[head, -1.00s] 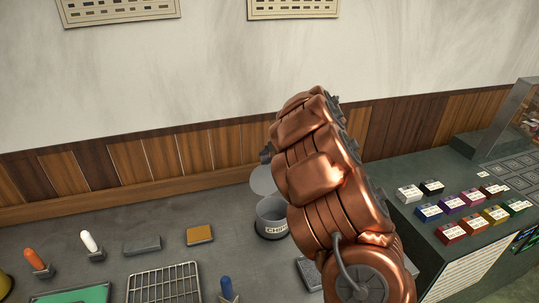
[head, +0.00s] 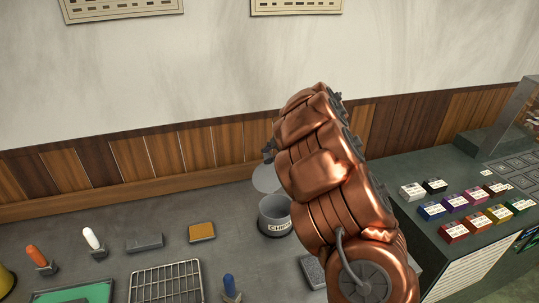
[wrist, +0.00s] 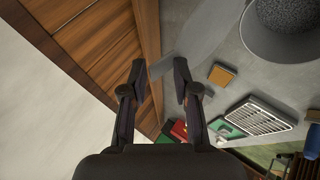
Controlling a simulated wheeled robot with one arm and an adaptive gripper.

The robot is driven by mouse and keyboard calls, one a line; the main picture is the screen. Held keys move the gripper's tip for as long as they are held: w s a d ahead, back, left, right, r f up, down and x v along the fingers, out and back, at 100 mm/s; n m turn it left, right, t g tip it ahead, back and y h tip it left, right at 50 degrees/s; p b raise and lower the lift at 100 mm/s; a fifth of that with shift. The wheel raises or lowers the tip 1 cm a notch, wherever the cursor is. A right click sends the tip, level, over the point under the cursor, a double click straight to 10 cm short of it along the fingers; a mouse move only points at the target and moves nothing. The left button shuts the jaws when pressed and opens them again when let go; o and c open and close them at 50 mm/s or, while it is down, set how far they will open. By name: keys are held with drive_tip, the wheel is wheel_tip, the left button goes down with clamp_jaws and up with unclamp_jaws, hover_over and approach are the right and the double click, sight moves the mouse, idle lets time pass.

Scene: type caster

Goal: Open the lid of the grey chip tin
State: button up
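The grey chip tin (head: 275,217) stands on the counter in the head view, just left of my arm, with its mouth uncovered. Its lid (head: 266,180) is raised, tilted up at the tin's back edge. In the wrist view the tin (wrist: 284,38) is at the upper right and the pale lid (wrist: 213,30) lies to its left. My gripper (wrist: 160,72) is open, with a gap between its fingers. The lid's lower edge reaches close to the fingertips; I cannot tell whether they touch. In the head view the gripper is mostly hidden behind my copper arm.
A wire rack (head: 166,284), a yellow-brown block (head: 202,232), a grey block (head: 145,243) and upright coloured tools stand to the left. A wood-panelled wall (head: 150,160) closes the back. Several small coloured boxes (head: 453,230) sit on the right counter.

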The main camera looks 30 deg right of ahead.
drive_tip(key=v, duration=1.2)
idle(0.4)
